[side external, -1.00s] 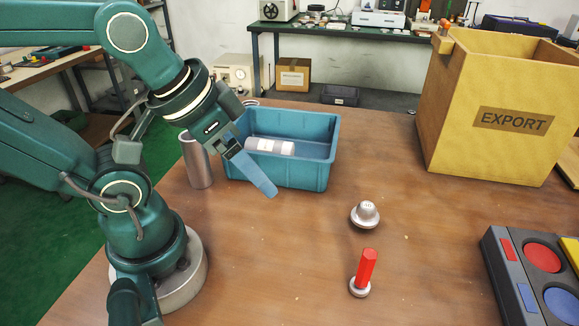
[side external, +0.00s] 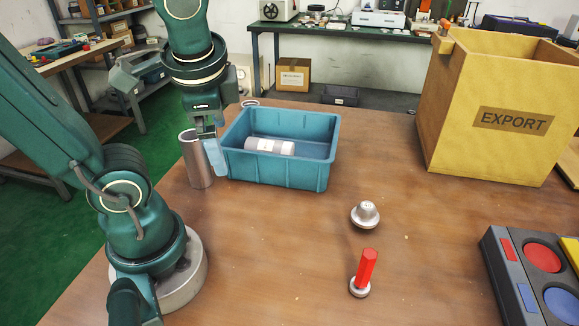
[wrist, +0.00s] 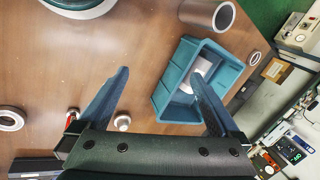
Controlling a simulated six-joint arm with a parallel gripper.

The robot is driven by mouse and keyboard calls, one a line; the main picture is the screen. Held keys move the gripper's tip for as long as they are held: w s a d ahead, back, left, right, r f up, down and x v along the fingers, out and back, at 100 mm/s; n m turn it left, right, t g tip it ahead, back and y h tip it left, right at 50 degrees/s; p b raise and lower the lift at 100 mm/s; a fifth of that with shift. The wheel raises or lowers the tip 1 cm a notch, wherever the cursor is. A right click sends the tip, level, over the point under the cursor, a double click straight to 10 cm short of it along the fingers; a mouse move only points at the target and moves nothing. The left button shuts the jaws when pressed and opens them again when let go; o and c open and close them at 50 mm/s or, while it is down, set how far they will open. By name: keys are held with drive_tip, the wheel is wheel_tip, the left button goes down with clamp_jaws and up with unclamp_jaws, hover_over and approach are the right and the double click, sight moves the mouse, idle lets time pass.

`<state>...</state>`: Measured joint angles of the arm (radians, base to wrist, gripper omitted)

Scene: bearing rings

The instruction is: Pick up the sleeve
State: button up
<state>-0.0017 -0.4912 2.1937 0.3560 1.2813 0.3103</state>
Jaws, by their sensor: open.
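The sleeve, a grey hollow metal cylinder (side external: 194,163), stands upright on the table just left of the blue bin. It also shows near the top of the wrist view (wrist: 208,13), with its open end visible. My gripper (side external: 213,170) points down in front of the gap between the sleeve and the bin, and in the side view it hides part of both. The sleeve is outside the jaws, beyond the right fingertip. I cannot tell the exact fingertip height.
The blue bin (side external: 262,176) holds a white-and-grey cylinder (side external: 270,147). A metal ring (side external: 249,102) lies behind it. A domed metal part (side external: 365,214) and a red peg on a metal base (side external: 366,268) stand to the right. The EXPORT box (side external: 488,150) is far right.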

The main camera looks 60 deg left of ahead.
drive_tip(key=s+a+m+g+y, duration=0.2)
drive_tip(key=a+m+g+y, duration=0.25)
drive_tip(key=a, duration=0.35)
wheel_tip(320, 180, up, 3)
drive_tip(key=m+g+y, duration=0.1)
drive_tip(key=m+y, duration=0.4)
drive_tip(key=m, duration=0.2)
hover_over(198, 142)
drive_tip(key=shift+n, duration=0.35)
drive_tip(key=f, duration=1)
drive_tip(key=shift+a+f, duration=0.2)
drive_tip(key=shift+a, duration=0.1)
drive_tip(key=shift+s+f, duration=0.1)
drive_tip(key=shift+f, duration=0.4)
drive_tip(key=shift+h, duration=0.25)
drive_tip(key=shift+x, duration=2.55)
drive_tip(key=shift+r, duration=0.1)
clamp_jaws()
